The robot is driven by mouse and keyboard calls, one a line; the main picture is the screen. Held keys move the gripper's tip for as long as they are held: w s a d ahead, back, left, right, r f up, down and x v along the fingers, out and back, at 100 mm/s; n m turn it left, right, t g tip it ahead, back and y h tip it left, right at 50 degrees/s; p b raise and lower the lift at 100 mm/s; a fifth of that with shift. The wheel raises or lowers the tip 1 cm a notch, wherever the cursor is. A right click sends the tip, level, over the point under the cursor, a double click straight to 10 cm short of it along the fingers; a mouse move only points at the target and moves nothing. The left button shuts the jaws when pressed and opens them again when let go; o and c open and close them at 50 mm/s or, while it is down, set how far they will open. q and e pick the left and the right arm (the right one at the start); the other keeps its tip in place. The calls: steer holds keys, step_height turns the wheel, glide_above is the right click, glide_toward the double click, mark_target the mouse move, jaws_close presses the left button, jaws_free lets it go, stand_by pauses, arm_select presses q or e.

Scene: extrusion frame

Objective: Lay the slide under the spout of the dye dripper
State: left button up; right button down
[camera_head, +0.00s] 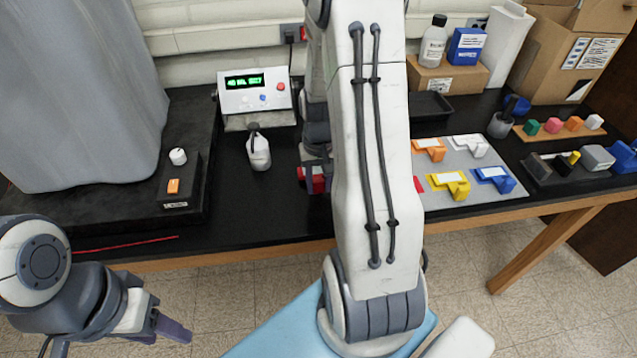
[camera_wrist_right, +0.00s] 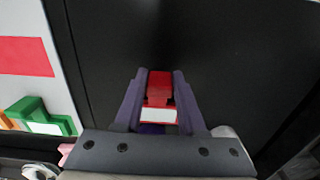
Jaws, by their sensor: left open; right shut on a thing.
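The slide, a red piece with a white label, is between the fingers of my right gripper (camera_wrist_right: 159,100). In the right wrist view the red slide (camera_wrist_right: 160,88) is over a plain black surface. In the head view my right gripper (camera_head: 316,165) is partly behind my own arm, with red (camera_head: 318,184) showing below it. A white bottle-like thing with a dark top (camera_head: 258,150) stands left of it, before a white box with a green display (camera_head: 254,93). I cannot tell for certain which is the dye dripper. My left gripper (camera_head: 168,326) is open and empty, low before the table.
A grey mat (camera_head: 485,209) with orange, white, yellow and blue pieces lies right of my right arm. Boxes and bottles stand at the back right.

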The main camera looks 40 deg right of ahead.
steer(key=shift+f+b, duration=0.45)
steer(key=shift+f, duration=0.15)
steer(key=shift+c, duration=2.1)
jaws_free()
step_height(320, 180, up, 10)
steer(key=shift+r, duration=0.25)
